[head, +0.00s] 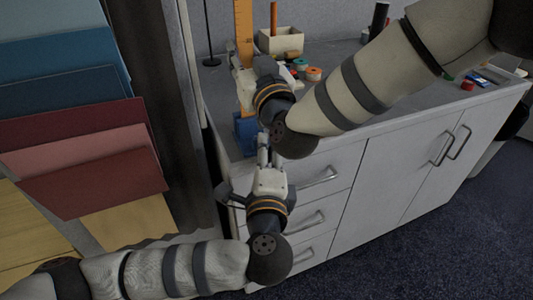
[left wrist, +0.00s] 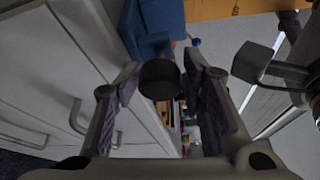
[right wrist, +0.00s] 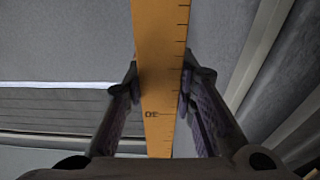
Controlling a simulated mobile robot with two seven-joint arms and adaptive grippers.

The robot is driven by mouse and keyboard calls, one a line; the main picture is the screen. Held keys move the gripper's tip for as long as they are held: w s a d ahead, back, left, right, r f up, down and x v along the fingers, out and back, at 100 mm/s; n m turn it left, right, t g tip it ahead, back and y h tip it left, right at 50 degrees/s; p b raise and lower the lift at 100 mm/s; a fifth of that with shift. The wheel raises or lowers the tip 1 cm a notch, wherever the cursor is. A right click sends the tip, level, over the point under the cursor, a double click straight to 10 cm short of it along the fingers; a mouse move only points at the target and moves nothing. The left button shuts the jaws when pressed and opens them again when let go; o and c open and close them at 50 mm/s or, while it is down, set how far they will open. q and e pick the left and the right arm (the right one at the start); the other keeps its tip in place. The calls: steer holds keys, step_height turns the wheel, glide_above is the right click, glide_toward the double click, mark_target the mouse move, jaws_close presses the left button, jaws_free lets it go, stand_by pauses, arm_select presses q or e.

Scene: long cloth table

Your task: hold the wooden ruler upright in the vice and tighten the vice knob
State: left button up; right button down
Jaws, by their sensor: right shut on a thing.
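The wooden ruler (head: 243,30) stands upright at the near left end of the table top. My right gripper (head: 246,78) is shut on it; in the right wrist view the ruler (right wrist: 160,60) runs between the two fingers (right wrist: 160,82). The blue vice (head: 246,132) is at the table's edge below, partly hidden by my arms. In the left wrist view the vice (left wrist: 163,20) is above its dark round knob (left wrist: 160,80). My left gripper (left wrist: 162,72) is open, with a finger on each side of the knob and gaps visible. The ruler's lower end is hidden in the head view.
A beige box (head: 281,42) with a brown stick stands behind the ruler, near coloured tape rolls (head: 313,74). A dark cylinder (head: 379,17) stands further right. Drawers and handles (head: 319,177) are below the table top. Hanging cloth samples (head: 90,150) fill the left side.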

steer(key=c, duration=1.2)
jaws_free()
steer(key=shift+c, duration=0.2)
arm_select(q)
steer(key=s, duration=0.8)
steer(key=shift+a+r, duration=0.25)
steer(key=shift+r, duration=0.05)
